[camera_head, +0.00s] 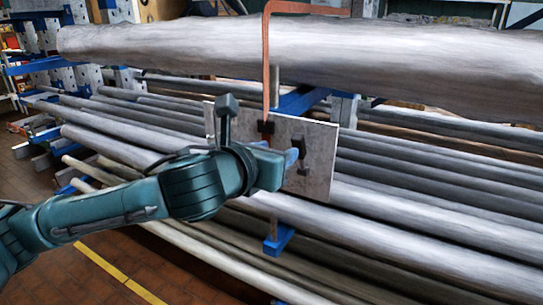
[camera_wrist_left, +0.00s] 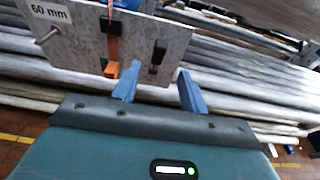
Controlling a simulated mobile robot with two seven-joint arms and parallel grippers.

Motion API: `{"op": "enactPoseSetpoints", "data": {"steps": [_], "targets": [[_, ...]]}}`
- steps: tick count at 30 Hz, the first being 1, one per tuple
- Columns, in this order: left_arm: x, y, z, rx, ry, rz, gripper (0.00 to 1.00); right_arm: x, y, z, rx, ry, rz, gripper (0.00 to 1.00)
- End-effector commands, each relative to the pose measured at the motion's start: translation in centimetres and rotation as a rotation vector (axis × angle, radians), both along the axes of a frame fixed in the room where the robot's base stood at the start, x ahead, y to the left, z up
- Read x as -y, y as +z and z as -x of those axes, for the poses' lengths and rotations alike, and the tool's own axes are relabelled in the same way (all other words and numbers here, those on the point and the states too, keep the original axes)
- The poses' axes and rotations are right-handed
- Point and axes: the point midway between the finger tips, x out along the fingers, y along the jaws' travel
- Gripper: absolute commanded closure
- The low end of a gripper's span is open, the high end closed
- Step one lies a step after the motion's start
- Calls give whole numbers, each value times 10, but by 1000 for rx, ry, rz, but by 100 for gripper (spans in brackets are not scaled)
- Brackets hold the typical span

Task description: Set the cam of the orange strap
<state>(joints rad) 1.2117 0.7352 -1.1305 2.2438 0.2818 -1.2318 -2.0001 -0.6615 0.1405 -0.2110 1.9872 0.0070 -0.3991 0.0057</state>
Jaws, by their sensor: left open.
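The orange strap (camera_head: 266,60) runs over the big grey mast (camera_head: 400,55) and down to a black cam (camera_head: 266,127) on an upright grey plate (camera_head: 318,178). In the left wrist view the strap (camera_wrist_left: 112,46) passes the black cam (camera_wrist_left: 110,25), and its orange end (camera_wrist_left: 112,70) hangs near the plate's lower edge. A second black fitting (camera_wrist_left: 157,55) sits to the right on the plate (camera_wrist_left: 75,40). My left gripper (camera_head: 291,158) is open in front of the plate; its blue fingers (camera_wrist_left: 158,88) have nothing between them. My right gripper is out of view.
Racks of long grey poles (camera_head: 430,225) fill the space behind and below the plate. Blue rack arms (camera_head: 300,100) stick out behind it. A blue block (camera_head: 278,240) hangs below the plate. Brick floor with a yellow line (camera_head: 120,275) is clear at lower left.

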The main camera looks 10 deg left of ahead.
Motion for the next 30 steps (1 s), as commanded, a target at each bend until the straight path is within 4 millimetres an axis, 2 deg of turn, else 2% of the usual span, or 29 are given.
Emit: {"op": "enactPoseSetpoints", "data": {"steps": [3, 11, 14, 18, 23, 27, 30], "targets": [[-2, 1, 6, 0, -1, -1, 56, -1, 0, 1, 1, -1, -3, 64], [-2, 2, 7, 0, 0, 0, 56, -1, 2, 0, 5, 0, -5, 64], [-1, -1, 7, 5, -3, 6, 65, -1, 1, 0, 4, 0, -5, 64], [7, -16, 6, 67, -25, 71, 76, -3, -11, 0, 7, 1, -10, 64], [14, -41, 10, 238, -50, 204, 89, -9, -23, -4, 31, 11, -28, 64], [6, -66, 21, 402, -40, 273, 100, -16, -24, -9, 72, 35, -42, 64], [-3, -84, 32, 496, -23, 272, 100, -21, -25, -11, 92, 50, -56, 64]]}}
